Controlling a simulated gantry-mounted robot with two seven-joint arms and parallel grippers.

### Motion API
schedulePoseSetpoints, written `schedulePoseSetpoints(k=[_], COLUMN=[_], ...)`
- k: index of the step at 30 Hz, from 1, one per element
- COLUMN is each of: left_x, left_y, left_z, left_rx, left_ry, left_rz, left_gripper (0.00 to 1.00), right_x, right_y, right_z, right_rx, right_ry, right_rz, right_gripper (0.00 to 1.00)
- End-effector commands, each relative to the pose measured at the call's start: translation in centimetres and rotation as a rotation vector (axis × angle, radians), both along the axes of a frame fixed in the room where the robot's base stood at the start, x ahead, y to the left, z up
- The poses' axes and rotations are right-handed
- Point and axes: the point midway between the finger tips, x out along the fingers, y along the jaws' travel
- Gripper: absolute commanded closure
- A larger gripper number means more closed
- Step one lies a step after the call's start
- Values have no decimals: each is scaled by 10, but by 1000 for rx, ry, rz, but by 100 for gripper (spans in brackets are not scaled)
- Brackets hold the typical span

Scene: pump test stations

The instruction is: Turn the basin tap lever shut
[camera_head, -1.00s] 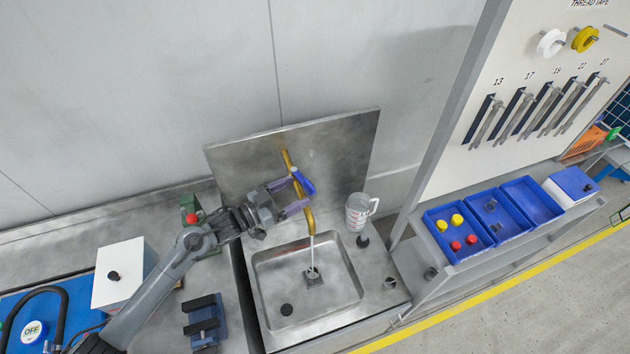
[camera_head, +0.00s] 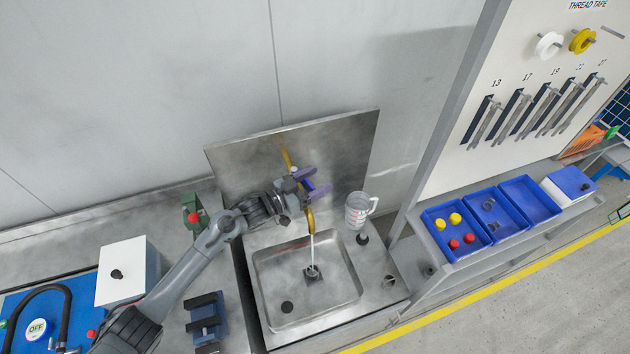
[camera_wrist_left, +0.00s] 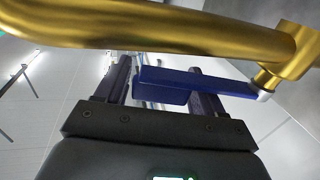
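The brass tap (camera_head: 310,220) stands at the back of the steel basin (camera_head: 262,290), with a stream of water (camera_head: 312,250) running into it. The tap's blue lever (camera_wrist_left: 200,84) sits on a brass stem below the brass pipe (camera_wrist_left: 150,24) in the left wrist view. It reaches across the right finger, its end between the two fingers. My left gripper (camera_head: 312,183) is at the tap, fingers apart; it also shows in the left wrist view (camera_wrist_left: 160,88). Contact with the lever cannot be told. In the head view the gripper largely hides the lever. My right gripper is not in view.
A measuring jug (camera_head: 357,210) stands right of the tap. A steel backsplash (camera_head: 235,160) rises behind it. A green part with a red knob (camera_head: 194,217) and a blue-black fixture (camera_head: 206,320) lie left of the basin. Blue bins (camera_head: 455,250) are at the right.

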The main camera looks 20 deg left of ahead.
Motion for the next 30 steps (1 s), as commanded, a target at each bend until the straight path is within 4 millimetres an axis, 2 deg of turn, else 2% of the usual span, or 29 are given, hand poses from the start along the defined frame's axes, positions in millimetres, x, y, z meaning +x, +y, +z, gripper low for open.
schedulePoseSetpoints(k=[1,2,12,17,25,30], left_x=[0,0,0,3,20,22], left_y=[0,0,0,-4,-8,-7], left_z=[0,0,0,2,1,0], left_rx=[0,0,0,-3,-4,-1], left_ry=[0,0,0,-1,0,1], left_rz=[0,0,0,38,243,268], left_gripper=[40,44,96,97,97,97], right_x=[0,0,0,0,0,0], right_y=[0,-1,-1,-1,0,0], right_z=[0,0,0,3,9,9], right_rx=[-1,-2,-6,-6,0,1], right_ry=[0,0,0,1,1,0], right_rz=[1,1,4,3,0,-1], right_gripper=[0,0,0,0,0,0])
